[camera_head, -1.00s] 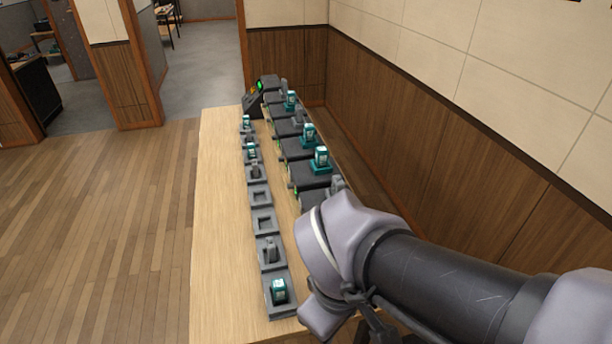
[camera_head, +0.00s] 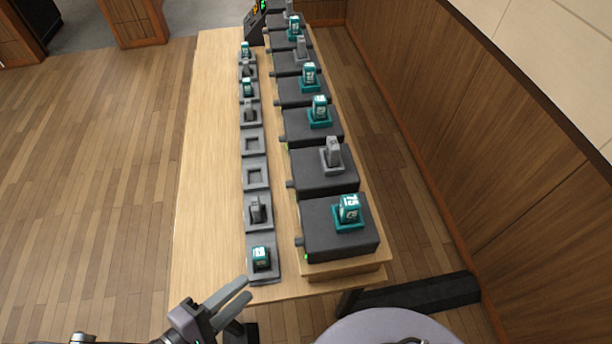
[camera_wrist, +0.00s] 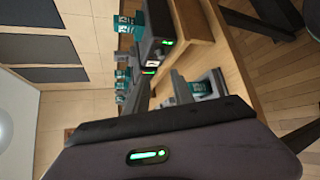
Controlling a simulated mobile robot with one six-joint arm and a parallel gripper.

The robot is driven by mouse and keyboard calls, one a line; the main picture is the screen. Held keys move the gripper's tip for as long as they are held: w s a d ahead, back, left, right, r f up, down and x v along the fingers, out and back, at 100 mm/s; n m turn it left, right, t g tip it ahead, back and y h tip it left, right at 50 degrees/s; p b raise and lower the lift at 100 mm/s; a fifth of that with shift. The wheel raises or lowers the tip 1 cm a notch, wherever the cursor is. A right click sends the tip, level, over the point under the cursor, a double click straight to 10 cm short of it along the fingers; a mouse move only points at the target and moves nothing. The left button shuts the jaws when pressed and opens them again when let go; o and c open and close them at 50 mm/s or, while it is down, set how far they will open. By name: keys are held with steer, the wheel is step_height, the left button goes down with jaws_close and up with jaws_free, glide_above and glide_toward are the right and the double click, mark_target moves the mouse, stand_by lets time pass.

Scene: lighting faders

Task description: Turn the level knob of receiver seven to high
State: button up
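A row of dark receiver boxes stands along the right of the table in the head view, the nearest one (camera_head: 340,242) at the near end. Small dark knobs stick out from their left sides; the nearest knob (camera_head: 299,243) sits above a small green light. I cannot read which box is receiver seven, nor any knob's setting. My gripper (camera_head: 249,288) is at the table's near edge, left of the nearest receiver, touching no knob. Its two fingers look apart and empty. In the wrist view a receiver (camera_wrist: 155,32) shows a green light above the fingers.
A column of grey cradles lies left of the receivers; the nearest (camera_head: 264,276) holds a teal pack (camera_head: 261,256), and two are empty. Teal and grey packs stand on the receivers. The table's left strip (camera_head: 208,180) is clear. A wood-panelled wall (camera_head: 450,150) runs along the right.

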mark_target(299, 242)
steer(key=b+x, duration=0.4)
steer(key=x, duration=1.2)
steer(key=shift+d+f, duration=0.15)
steer(key=shift+d, duration=0.05)
steer(key=shift+w, duration=0.1)
jaws_close()
